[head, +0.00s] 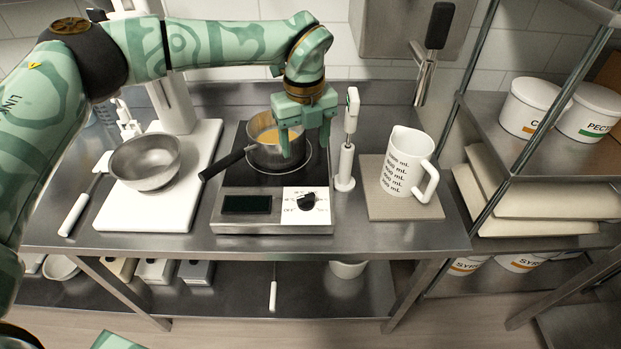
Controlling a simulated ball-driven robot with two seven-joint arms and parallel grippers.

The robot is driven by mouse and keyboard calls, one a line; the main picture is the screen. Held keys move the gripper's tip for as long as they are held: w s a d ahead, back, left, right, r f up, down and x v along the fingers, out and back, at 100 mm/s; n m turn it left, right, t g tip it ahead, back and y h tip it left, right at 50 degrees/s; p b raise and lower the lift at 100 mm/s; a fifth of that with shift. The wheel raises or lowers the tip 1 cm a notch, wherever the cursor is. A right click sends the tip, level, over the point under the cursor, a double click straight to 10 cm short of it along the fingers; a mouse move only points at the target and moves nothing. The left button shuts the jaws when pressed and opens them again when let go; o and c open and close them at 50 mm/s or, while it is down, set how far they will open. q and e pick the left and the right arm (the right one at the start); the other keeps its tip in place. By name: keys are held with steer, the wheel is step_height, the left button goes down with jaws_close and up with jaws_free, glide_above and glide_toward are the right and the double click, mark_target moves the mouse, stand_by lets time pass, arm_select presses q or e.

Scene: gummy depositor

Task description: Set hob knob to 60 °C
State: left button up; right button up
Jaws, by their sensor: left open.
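The hob (240,178) stands in the middle of the steel bench. Its black knob (306,201) sits on a white dial plate at the front right, and the dial markings are too small to read. A dark display (246,204) is left of the knob and looks blank. A steel pot (262,157) with orange-yellow contents stands on the hob, its black handle pointing left. My left gripper (305,150) is open, pointing down over the pot's right side, behind the knob and apart from it. My right gripper is not in view.
A steel bowl (146,163) on a white board (205,190) stands left of the hob. A white upright probe on a stand (345,165) is close to the hob's right. A white measuring jug (402,165) stands on a mat farther right.

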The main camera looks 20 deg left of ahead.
arm_select(q)
glide_above(306, 196)
step_height(306, 196, down, 5)
step_height(306, 196, down, 11)
steer(key=shift+b, duration=0.55)
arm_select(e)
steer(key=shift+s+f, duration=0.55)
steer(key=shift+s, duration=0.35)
arm_select(q)
steer(key=shift+c, duration=0.3)
steer(key=c, duration=0.9)
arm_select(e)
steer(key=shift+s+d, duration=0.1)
